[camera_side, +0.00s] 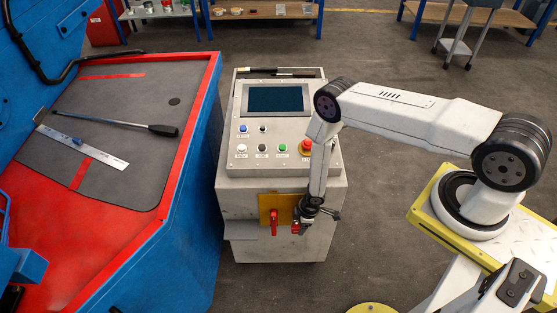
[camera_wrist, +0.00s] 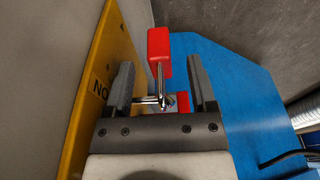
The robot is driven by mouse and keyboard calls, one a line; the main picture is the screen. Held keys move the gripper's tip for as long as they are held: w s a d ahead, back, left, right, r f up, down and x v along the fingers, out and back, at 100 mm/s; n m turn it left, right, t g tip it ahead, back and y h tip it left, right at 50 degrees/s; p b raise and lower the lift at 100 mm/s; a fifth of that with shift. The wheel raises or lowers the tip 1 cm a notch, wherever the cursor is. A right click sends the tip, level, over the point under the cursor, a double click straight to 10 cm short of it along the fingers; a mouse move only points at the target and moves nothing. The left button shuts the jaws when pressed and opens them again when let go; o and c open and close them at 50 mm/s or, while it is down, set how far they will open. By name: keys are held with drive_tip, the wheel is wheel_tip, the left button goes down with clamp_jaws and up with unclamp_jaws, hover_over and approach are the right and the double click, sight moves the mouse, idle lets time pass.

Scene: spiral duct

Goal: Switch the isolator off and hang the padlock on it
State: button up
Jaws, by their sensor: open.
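In the side view a yellow plate (camera_side: 265,203) is on the front of the grey cabinet, with the red isolator handle (camera_side: 274,222) pointing down on it. The padlock (camera_side: 296,228) is a small red block to the right of the handle, partly hidden by my gripper (camera_side: 304,217). In the wrist view the padlock (camera_wrist: 159,42) has a metal shackle that seems to hang on a metal peg (camera_wrist: 146,100) from the plate (camera_wrist: 93,60). My gripper (camera_wrist: 161,88) is open, fingers on both sides of the shackle and apart from it. A red part behind, likely the handle (camera_wrist: 182,101), is mostly hidden.
The cabinet's sloped control panel (camera_side: 275,125) with screen, buttons and a red stop knob (camera_side: 305,146) is just above my gripper. A blue and red machine (camera_side: 190,190) stands close on the left. The grey floor to the right of the cabinet is partly free.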

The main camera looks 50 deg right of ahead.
wheel_tip(320, 180, up, 8)
drive_tip(key=s+d, duration=0.1)
drive_tip(key=shift+f, duration=0.2)
idle(0.5)
drive_tip(key=shift+r, duration=0.15)
wheel_tip(320, 180, up, 23)
drive_tip(key=w+d+m+h, duration=0.2)
drive_tip(key=w+m, duration=0.1)
drive_tip(key=s+r+m, duration=0.3)
drive_tip(key=s+r, duration=0.1)
drive_tip(key=r, duration=0.4)
drive_tip(key=s+a+r+m+t, duration=0.1)
drive_tip(key=s+r+m, duration=0.2)
drive_tip(key=r, duration=0.5)
drive_tip(key=shift+s+a+r+y, duration=0.2)
drive_tip(key=shift+s+a+y, duration=0.1)
drive_tip(key=shift+s, duration=0.45)
